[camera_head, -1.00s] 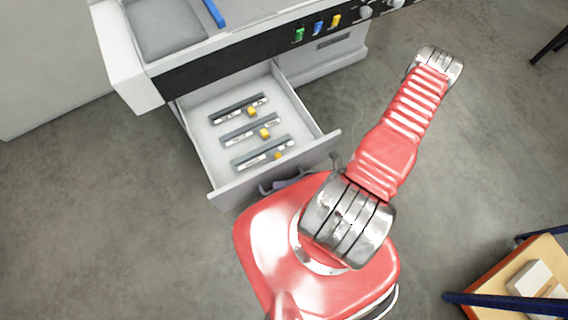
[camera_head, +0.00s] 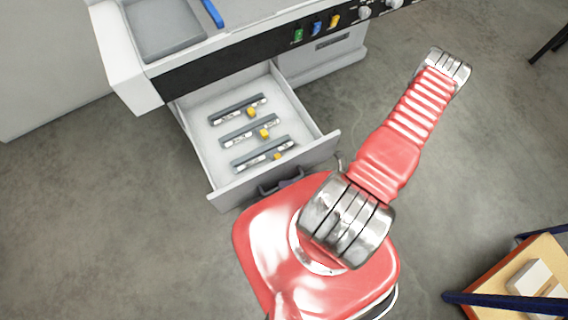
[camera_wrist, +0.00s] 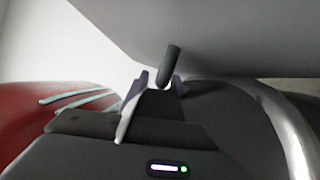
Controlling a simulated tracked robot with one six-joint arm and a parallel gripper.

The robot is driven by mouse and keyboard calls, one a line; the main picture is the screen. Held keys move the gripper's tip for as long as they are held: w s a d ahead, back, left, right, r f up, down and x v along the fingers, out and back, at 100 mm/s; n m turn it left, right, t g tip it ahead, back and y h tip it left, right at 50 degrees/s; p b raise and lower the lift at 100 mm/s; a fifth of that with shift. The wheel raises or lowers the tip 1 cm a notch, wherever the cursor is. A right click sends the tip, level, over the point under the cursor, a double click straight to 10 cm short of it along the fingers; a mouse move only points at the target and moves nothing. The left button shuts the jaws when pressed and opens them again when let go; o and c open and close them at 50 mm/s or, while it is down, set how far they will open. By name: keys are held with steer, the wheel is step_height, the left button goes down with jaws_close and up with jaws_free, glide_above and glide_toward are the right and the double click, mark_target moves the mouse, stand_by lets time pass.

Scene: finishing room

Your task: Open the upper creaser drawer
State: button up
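The upper creaser drawer (camera_head: 200,158) stands pulled out below the black control panel in the head view. Three grey bars with yellow pieces lie inside it. Its dark handle (camera_head: 281,182) is on the front face, close to my red arm. My gripper is hidden behind the arm in the head view. In the wrist view my gripper (camera_wrist: 159,84) has its two fingertips apart, with the dark handle (camera_wrist: 169,66) showing just beyond and between them. The fingers do not appear to press on it. The pale drawer front (camera_wrist: 225,35) fills the upper part of that view.
The creaser (camera_head: 120,75) has a black panel with coloured buttons. A wooden-topped cart (camera_head: 490,280) with a blue frame and white boxes is at the lower right.

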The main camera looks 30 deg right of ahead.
steer(key=v, duration=1.2)
steer(key=shift+s+f, duration=0.1)
